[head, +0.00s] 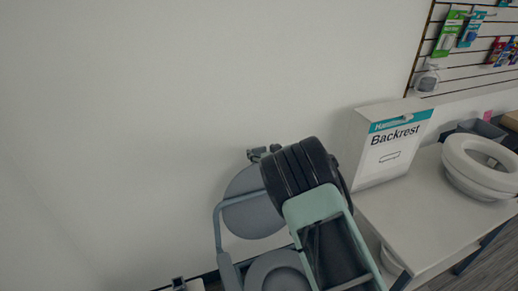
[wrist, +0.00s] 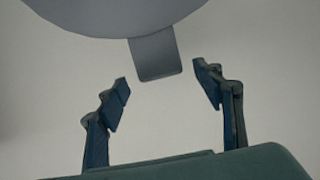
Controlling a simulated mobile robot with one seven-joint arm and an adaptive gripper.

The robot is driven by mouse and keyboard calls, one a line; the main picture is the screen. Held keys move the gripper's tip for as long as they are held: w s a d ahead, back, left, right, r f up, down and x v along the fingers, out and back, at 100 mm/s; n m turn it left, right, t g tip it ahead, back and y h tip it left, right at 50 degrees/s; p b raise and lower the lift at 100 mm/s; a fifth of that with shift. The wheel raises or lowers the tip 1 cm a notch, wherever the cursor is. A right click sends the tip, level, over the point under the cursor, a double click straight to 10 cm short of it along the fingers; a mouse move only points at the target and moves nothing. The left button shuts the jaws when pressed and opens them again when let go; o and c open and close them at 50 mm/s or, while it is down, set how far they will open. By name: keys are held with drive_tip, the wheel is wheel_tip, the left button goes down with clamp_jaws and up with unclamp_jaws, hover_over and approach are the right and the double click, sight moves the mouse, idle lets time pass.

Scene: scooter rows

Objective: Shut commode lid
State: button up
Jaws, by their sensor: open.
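The grey commode (head: 219,230) stands against the wall, left of the white table. Its rounded grey lid (head: 250,212) is raised, leaning back near the wall, and the grey seat (head: 275,274) shows below it. My arm covers the commode's right side in the head view. In the wrist view, a smooth grey rounded panel, apparently the lid (wrist: 115,12), fills the top edge, with a grey tab (wrist: 155,55) hanging down from it. My gripper (wrist: 162,76) is open and empty, its fingers on either side below the tab, with no visible contact. It is hidden in the head view.
A white table (head: 420,225) on the right bears a Backrest box (head: 390,148) and a white raised toilet seat (head: 475,175). A slatted wall display (head: 480,50) hangs behind. The wall at left is bare.

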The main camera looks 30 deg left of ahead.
sight(260, 150)
drive_tip(key=shift+x, duration=1.85)
drive_tip(key=shift+r, duration=0.1)
clamp_jaws()
